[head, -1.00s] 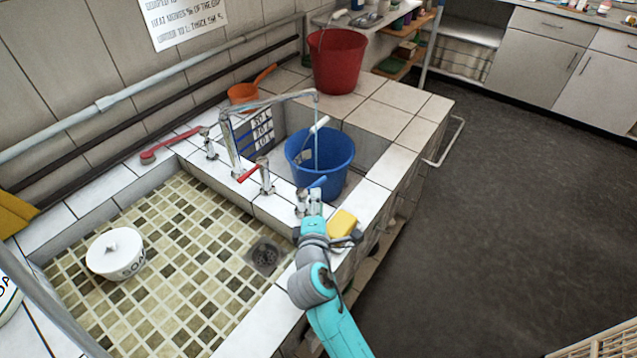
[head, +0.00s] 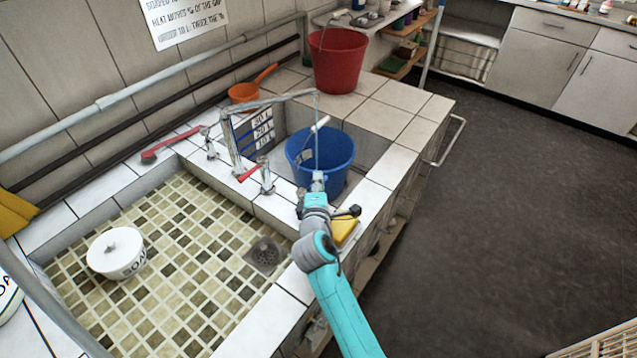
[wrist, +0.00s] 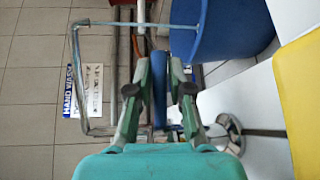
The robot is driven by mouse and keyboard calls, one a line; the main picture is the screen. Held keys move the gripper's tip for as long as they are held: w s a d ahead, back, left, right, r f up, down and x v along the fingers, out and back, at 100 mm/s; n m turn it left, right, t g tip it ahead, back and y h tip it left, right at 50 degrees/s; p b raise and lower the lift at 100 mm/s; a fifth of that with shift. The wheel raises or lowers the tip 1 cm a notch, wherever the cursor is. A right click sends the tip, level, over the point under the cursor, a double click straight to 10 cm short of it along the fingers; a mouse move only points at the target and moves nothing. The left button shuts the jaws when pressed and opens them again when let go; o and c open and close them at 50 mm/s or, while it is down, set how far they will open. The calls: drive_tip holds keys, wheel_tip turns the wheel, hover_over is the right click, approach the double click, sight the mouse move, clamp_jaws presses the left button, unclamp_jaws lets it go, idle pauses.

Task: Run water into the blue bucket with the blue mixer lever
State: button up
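The blue bucket (head: 337,150) stands in the small basin under the spout of the metal tap (head: 234,150). A thin pale stream of water (head: 317,125) falls from the spout into it; the stream also shows in the wrist view (wrist: 140,24). My gripper (head: 318,178) is at the near side of the bucket and covers the blue lever in the head view. In the wrist view a blue lever (wrist: 159,112) lies between the two fingers of my gripper (wrist: 160,75), which look open with gaps beside it. Contact cannot be told.
A red lever (head: 249,173) sits on the tap to the left. A yellow sponge (head: 346,229) lies beside my wrist. A white soap pot (head: 116,255) stands in the tiled sink (head: 190,250). A red bucket (head: 337,60) and an orange scoop (head: 243,93) stand behind.

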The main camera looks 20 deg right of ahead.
clamp_jaws()
drive_tip(key=shift+w+n+y, duration=0.25)
drive_tip(key=shift+n+y, duration=0.25)
drive_tip(key=shift+y, duration=0.2)
drive_tip(key=shift+w+a+n+t+y, duration=0.25)
drive_tip(key=shift+n+t+y, duration=0.15)
drive_tip(key=shift+n+y, duration=0.3)
drive_tip(key=o, duration=0.6)
unclamp_jaws()
